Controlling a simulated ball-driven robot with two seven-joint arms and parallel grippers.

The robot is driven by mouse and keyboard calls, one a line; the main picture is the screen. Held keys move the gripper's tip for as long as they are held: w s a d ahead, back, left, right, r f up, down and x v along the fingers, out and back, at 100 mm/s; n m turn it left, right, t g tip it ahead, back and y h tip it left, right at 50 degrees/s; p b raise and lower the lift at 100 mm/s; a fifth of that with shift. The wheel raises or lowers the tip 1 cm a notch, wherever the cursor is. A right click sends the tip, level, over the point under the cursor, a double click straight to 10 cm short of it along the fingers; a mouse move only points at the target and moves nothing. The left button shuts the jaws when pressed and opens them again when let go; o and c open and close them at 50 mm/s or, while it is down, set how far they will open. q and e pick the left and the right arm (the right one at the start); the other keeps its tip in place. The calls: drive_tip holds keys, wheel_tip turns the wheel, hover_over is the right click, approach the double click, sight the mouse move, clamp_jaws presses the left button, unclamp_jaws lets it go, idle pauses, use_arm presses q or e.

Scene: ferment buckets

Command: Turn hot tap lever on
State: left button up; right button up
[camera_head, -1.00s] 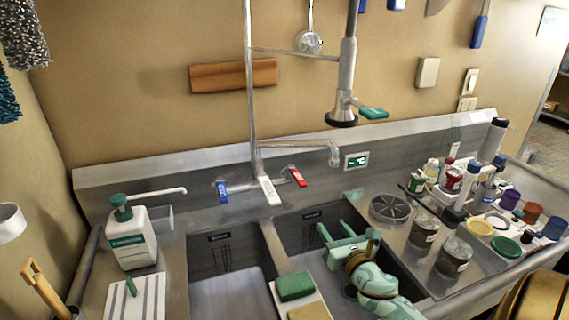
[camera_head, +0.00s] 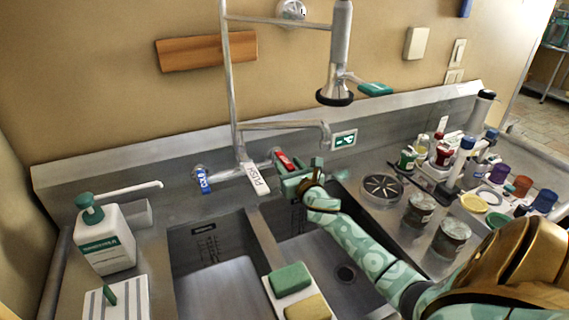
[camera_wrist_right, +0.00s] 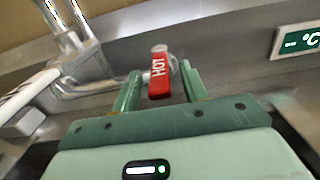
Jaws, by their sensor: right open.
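The red hot tap lever (camera_head: 284,160), marked HOT, sits on the right side of the tap at the back of the sink. In the right wrist view the red lever (camera_wrist_right: 160,76) stands between the two open green fingers of my right gripper (camera_wrist_right: 162,92), with gaps on both sides. In the head view my right gripper (camera_head: 297,172) is at the lever and partly covers it. The blue cold lever (camera_head: 202,181) is at the left of the tap. A white lever marked PUSH (camera_head: 257,179) hangs in the middle. My left gripper is not in view.
The spout (camera_head: 285,126) reaches over from the tall pipe. A temperature display (camera_head: 343,139) is on the backsplash to the right. A green sponge (camera_head: 290,278) lies on the divider. Jars (camera_head: 420,209) and bottles crowd the right counter. Both basins look empty.

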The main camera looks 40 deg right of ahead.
sight(279, 153)
drive_tip(key=shift+x, duration=1.55)
clamp_jaws()
